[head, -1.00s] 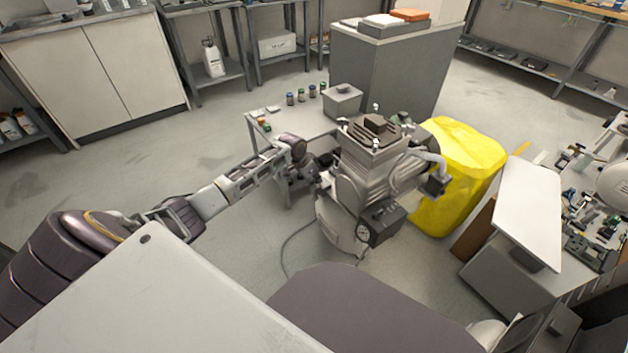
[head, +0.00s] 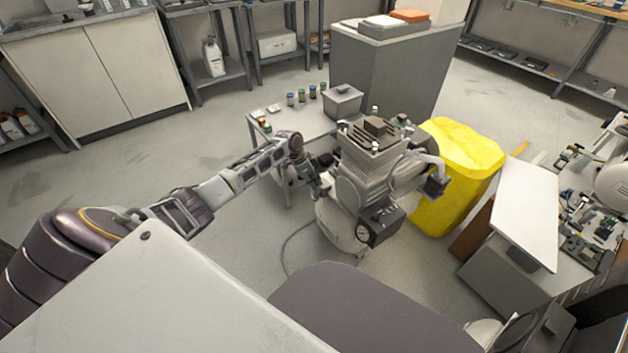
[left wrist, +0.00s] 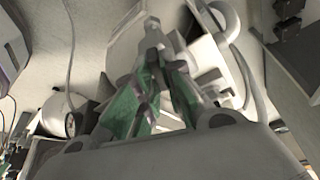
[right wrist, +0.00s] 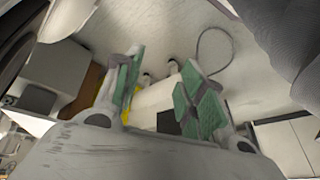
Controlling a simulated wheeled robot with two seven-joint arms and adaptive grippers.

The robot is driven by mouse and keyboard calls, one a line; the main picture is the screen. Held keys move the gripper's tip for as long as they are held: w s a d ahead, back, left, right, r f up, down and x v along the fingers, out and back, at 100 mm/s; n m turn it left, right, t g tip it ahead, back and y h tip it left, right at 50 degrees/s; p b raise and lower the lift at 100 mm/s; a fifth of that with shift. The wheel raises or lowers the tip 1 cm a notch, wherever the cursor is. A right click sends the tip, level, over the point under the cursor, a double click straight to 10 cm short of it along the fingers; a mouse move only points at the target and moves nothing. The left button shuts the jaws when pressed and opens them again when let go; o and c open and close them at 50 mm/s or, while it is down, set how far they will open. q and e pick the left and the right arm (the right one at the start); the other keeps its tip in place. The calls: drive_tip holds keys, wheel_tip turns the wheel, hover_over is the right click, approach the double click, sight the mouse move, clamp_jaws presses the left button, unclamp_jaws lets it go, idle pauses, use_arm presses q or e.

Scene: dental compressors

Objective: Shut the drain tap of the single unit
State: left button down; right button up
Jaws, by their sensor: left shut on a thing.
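The single compressor unit (head: 372,185) stands on the floor in the middle of the head view, with a ribbed grey top, a pale tank and a dark box with a round gauge. My left gripper (head: 322,186) is at its left side, low against the tank. In the left wrist view the green-padded fingers (left wrist: 152,72) converge on a small part beside the pale body; fingers and blur hide most of it, and the drain tap's handle angle cannot be read. My right gripper (right wrist: 155,78) is open and empty in the right wrist view.
A small grey table (head: 290,128) with jars and a box stands behind the unit. A yellow bin (head: 455,180) is close on its right. A white-topped bench (head: 525,215) is further right. A hose lies on the floor left of the unit, where there is free room.

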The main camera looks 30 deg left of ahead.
use_arm(q)
drive_tip(key=shift+m+h, duration=0.3)
drive_tip(key=shift+m, duration=0.6)
drive_tip(key=shift+w+m+g+b, duration=0.1)
drive_tip(key=shift+m+g+b, duration=0.45)
drive_tip(key=shift+m, duration=0.65)
drive_tip(key=m+g+b, duration=0.1)
drive_tip(key=m+b, duration=0.1)
drive_tip(key=m+g+b, duration=0.1)
drive_tip(key=m+b, duration=0.1)
drive_tip(key=m, duration=0.1)
drive_tip(key=shift+w+f+h, duration=0.1)
drive_tip(key=shift+w+h, duration=0.05)
drive_tip(key=shift+h, duration=0.25)
drive_tip(key=shift+m+g+y+b, duration=0.3)
drive_tip(key=shift+m+g+b, duration=0.45)
drive_tip(key=shift+m+b, duration=1.05)
use_arm(e)
drive_tip(key=a+f+m+t+y, duration=0.1)
drive_tip(key=a+f+t+y, duration=0.1)
drive_tip(key=f, duration=1.2)
drive_tip(key=shift+w+a, duration=0.4)
drive_tip(key=shift+a, duration=0.15)
use_arm(q)
drive_tip(key=shift+m, duration=0.3)
drive_tip(key=c, duration=1.5)
unclamp_jaws()
